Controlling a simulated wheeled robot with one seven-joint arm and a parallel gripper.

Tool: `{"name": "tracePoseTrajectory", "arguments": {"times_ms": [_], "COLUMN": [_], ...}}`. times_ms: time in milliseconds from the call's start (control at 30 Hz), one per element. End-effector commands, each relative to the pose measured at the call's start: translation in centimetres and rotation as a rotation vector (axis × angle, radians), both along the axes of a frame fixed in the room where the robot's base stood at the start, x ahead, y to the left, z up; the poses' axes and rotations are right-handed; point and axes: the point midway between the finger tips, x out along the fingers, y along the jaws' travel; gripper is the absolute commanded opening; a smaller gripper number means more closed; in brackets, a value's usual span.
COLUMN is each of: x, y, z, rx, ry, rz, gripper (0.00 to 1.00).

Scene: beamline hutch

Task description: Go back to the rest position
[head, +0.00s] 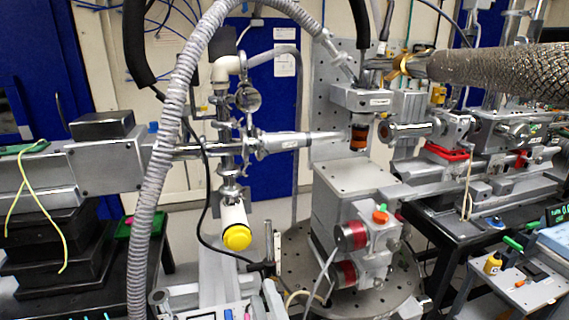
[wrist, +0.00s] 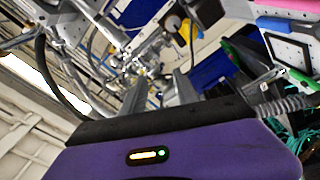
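My gripper (wrist: 160,80) shows in the wrist view, beyond its purple body with a small lit indicator. Its two grey fingers stand apart, and I see only the background between them, so it is open and empty. The wrist view is strongly tilted, with beamline equipment and blue panels behind the fingers at some distance. I cannot make out my gripper in the head view.
In the head view, a sample stage (head: 357,135) stands mid-right above a grey block (head: 355,190). A nozzle (head: 300,139) points at it from the left. A ribbed grey hose (head: 165,150) arches at left. A braided hose (head: 500,70) crosses upper right. Instrument rails (head: 480,185) fill the right.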

Motion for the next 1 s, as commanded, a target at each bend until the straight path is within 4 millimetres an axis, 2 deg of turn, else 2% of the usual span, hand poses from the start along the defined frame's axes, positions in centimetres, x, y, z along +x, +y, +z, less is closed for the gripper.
{"name": "tracePoseTrajectory", "arguments": {"times_ms": [267,500,800,1000], "x": [-7.3,-15.6,-26.2,-32.6], "y": [-5.0,-11.2,-18.4,-22.2], "z": [-1.0,-2.3,-2.9,-2.7], "rx": [0.435,0.768,1.011,1.051], "ry": [0.117,0.211,0.307,0.384], "rz": [-0.007,-0.071,-0.191,-0.282], "gripper": [0.36,0.36,0.36,0.36]}}
